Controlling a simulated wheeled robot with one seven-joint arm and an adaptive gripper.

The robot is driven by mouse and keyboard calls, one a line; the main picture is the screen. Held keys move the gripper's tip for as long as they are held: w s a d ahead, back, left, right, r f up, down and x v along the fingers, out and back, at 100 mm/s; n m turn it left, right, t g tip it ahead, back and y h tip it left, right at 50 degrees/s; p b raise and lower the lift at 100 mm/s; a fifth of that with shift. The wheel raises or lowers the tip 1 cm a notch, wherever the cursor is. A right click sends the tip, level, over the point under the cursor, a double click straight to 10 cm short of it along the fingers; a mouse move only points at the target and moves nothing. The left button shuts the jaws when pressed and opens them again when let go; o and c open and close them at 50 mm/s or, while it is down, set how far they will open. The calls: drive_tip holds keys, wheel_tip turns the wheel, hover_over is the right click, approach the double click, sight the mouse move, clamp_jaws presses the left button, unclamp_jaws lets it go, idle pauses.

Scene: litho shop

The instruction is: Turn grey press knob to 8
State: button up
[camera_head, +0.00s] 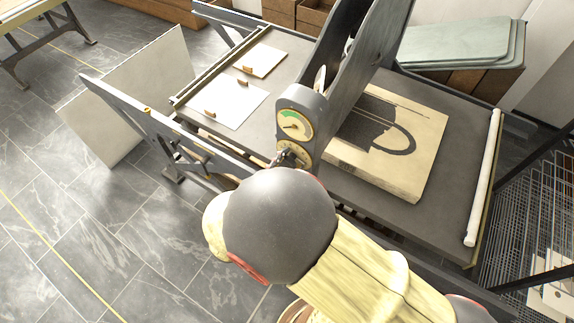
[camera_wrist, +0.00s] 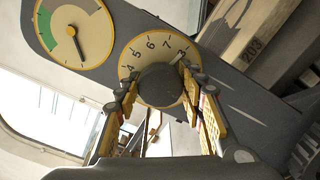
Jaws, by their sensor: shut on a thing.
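The dark grey press knob (camera_wrist: 160,86) sits at the centre of a cream dial (camera_wrist: 150,46) in the wrist view. The numbers 4, 5, 6 and 7 show along the dial's upper edge. My gripper (camera_wrist: 157,92) is shut on the knob, one finger on each side. In the head view the lower dial (camera_head: 292,153) shows on the press head, with my gripper (camera_head: 284,160) against it; the knob is mostly hidden there.
A gauge (camera_wrist: 75,30) with a green band and a needle sits beside the dial. The press bed (camera_head: 340,187) carries a pale stone (camera_head: 425,150) with a dark drawing. A sloping frame bar (camera_head: 150,118) stands left of the dial. A wire rack (camera_head: 535,220) stands at right.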

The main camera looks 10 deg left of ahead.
idle(0.5)
drive_tip(key=o, duration=1.2)
drive_tip(key=v, duration=1.2)
